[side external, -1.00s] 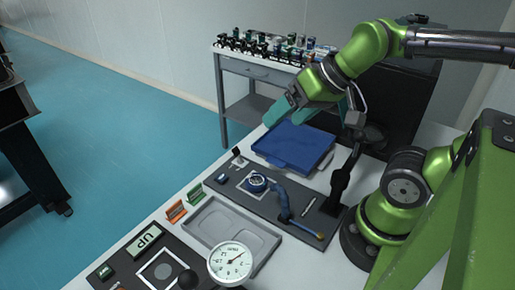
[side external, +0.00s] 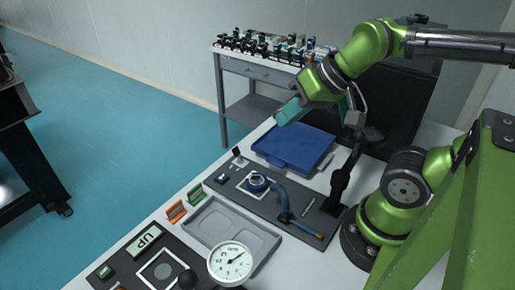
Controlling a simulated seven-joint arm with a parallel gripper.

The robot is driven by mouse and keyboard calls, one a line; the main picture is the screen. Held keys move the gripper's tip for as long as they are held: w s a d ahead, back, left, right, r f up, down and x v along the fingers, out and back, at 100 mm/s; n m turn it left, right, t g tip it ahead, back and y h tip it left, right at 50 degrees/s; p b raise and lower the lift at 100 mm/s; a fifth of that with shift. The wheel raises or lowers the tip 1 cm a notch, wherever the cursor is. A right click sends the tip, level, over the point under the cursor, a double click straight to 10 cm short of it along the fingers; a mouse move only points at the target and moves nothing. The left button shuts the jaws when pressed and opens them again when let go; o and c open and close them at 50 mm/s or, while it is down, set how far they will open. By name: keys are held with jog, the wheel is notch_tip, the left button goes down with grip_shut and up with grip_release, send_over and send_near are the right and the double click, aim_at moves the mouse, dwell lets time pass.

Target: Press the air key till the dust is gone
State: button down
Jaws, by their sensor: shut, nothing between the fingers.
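My gripper (side external: 290,112), with teal fingers, is in the air above the far edge of the blue tray. It is shut and empty, well apart from the dark panel (side external: 316,228). On that panel a blue ring-shaped part (side external: 257,182) sits on a white-framed square, with a blue bent air nozzle (side external: 284,206) beside it. A small blue key (side external: 221,179) lies at the panel's left end, likely the air key; nothing touches it. Any dust is too small to make out from here.
A blue tray (side external: 294,147) lies behind the panel. A black stand (side external: 340,185) rises at its right. In front are a grey tray (side external: 227,226), orange (side external: 176,211) and green (side external: 195,193) clips, a round dial (side external: 231,262) and an "UP" display (side external: 147,239).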

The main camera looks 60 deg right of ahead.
dwell(0.9)
jog(key=m+y, duration=0.4)
jog(key=m, duration=1.1)
send_over(225, 177)
notch_tip(225, 177, down, 12)
jog(key=shift+d, duration=0.1)
jog(key=shift+f, duration=0.1)
jog(key=shift+f, duration=4.35)
jog(key=shift+f, duration=0.4)
